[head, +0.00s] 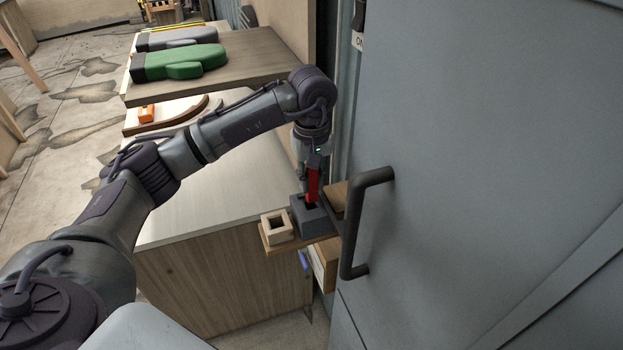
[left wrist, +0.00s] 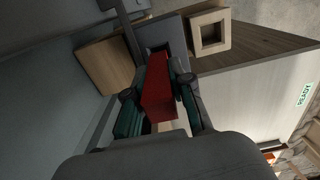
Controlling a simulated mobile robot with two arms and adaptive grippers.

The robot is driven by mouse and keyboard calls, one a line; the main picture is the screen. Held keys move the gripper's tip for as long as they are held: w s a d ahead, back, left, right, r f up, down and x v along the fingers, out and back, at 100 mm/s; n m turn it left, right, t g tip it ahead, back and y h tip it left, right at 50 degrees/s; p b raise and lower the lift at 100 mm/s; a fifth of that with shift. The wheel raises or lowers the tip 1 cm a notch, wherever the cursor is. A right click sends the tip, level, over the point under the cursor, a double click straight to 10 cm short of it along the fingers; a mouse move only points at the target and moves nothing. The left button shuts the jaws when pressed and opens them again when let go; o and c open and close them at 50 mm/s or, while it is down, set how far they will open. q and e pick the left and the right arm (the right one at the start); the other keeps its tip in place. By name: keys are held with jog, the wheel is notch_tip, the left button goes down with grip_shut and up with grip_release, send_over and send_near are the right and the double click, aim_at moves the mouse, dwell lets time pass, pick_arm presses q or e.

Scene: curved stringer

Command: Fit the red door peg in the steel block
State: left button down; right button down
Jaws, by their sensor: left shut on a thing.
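The red door peg (head: 312,184) is a long red bar, held upright in the head view. My left gripper (head: 312,172) is shut on it, and in the left wrist view the two fingers (left wrist: 157,88) press on the sides of the red peg (left wrist: 157,97). The steel block (head: 309,219) is dark grey with a square opening on top. The peg's lower end is at this opening; I cannot tell how deep it sits. The steel block also shows in the left wrist view (left wrist: 178,36), partly hidden behind the peg. My right gripper is not in view.
A pale wooden block with a square hole (head: 278,228) stands beside the steel block on a small wooden shelf (head: 268,243). A grey door with a dark handle (head: 349,235) is close on the right. Green (head: 180,62) and grey cases lie on an upper shelf behind my arm.

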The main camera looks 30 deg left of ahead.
aim_at(312, 196)
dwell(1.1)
pick_arm(q)
jog(key=shift+b, duration=0.5)
jog(key=shift+f+b, duration=0.65)
jog(key=shift+f, duration=0.1)
jog(key=shift+f+b, duration=1.55)
jog(key=shift+f, duration=0.35)
jog(key=c, duration=0.9)
grip_release()
jog(key=shift+s, duration=0.1)
jog(key=shift+c, duration=0.2)
